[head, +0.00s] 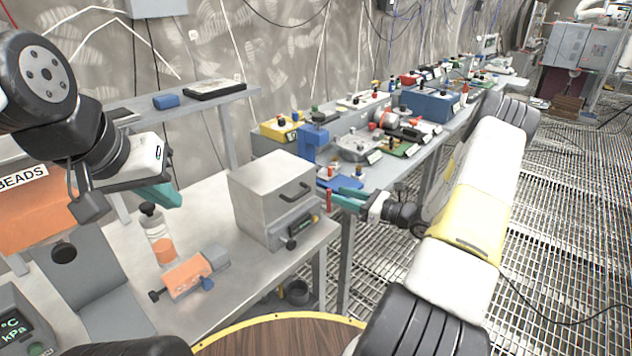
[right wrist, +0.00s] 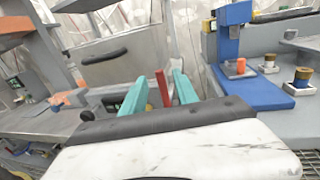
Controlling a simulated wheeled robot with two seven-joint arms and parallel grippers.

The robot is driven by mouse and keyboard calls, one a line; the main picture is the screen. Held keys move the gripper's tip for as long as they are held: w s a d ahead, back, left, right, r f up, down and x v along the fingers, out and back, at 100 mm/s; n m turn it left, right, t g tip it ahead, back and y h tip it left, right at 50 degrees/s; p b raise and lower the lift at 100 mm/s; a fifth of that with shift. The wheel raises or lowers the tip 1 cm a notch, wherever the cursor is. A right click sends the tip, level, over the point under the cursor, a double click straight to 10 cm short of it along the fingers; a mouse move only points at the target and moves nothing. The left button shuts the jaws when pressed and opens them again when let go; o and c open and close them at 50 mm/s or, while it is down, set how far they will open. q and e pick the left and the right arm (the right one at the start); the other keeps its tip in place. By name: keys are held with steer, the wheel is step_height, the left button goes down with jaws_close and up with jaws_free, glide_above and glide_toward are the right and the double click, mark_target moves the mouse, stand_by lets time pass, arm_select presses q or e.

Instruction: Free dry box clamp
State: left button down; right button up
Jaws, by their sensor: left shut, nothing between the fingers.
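The dry box (head: 262,190) is a grey metal box with a dark handle on its front, standing on the near bench. It also shows in the right wrist view (right wrist: 118,68). A red upright bar (head: 329,198), which looks like the clamp's lever, stands by the box's right front edge. In the right wrist view the red bar (right wrist: 162,90) is between the teal fingers of my right gripper (right wrist: 160,92), with narrow gaps on both sides. My right gripper is open around it. My left gripper (head: 170,198) is shut and empty above the near bench, left of the box.
A clear bottle with a dark cap (head: 150,220) stands below my left gripper. An orange and grey device (head: 188,275) lies in front of the box. A blue press (head: 313,145) and several devices fill the long bench behind. An orange beads bin (head: 40,215) is at left.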

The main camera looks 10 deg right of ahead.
mark_target(329, 207)
steer(key=x, duration=0.5)
jaws_close()
stand_by(1.4)
